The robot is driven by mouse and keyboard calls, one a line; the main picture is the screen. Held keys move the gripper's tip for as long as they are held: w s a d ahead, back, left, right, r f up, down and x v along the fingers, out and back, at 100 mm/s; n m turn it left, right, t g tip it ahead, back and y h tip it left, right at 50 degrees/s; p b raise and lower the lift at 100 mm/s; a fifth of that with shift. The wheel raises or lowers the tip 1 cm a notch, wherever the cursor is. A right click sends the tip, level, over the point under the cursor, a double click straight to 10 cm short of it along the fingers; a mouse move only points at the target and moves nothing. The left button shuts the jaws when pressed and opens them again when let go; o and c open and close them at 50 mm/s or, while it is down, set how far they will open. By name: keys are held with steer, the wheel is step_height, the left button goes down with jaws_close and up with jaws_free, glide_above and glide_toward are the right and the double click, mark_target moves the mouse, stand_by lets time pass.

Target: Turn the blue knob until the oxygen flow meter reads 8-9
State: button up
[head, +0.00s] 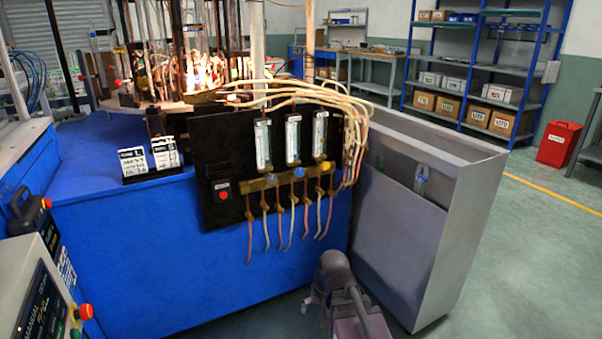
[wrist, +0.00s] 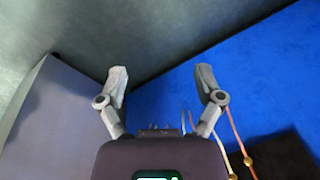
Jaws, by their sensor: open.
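A black panel (head: 212,160) on the front of the blue bench carries three upright flow meters: left (head: 263,145), middle (head: 293,140) and right (head: 320,135). Small knobs sit below them on a brass manifold. The blue knob (head: 299,173) is under the middle meter; a yellow one is under the right meter. The meter readings are too small to tell. My gripper (wrist: 161,80) is open and empty in the wrist view, fingers wide apart. In the head view my arm is low in front of the bench, below and apart from the knobs. No knob shows in the wrist view.
Pale hoses (head: 300,92) loop over the panel's top and right side; thin tubes hang below the manifold. A grey open bin (head: 398,240) stands right of the panel. A red button (head: 222,194) is at the panel's left.

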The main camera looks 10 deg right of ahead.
steer(key=w+a+r+m+t+y, duration=0.3)
steer(key=w+r+m, duration=0.15)
steer(key=w, duration=0.35)
steer(key=m+t+p, duration=0.3)
steer(key=m+t, duration=1)
steer(key=m, duration=1.3)
glide_toward(300, 173)
steer(key=s+d, duration=0.2)
steer(key=s, duration=0.1)
steer(key=shift+a+y, duration=0.15)
steer(key=shift+y, duration=0.25)
steer(key=shift+w, duration=0.2)
steer(key=x, duration=1.3)
steer(key=shift+w+a, duration=0.25)
steer(key=c, duration=1.2)
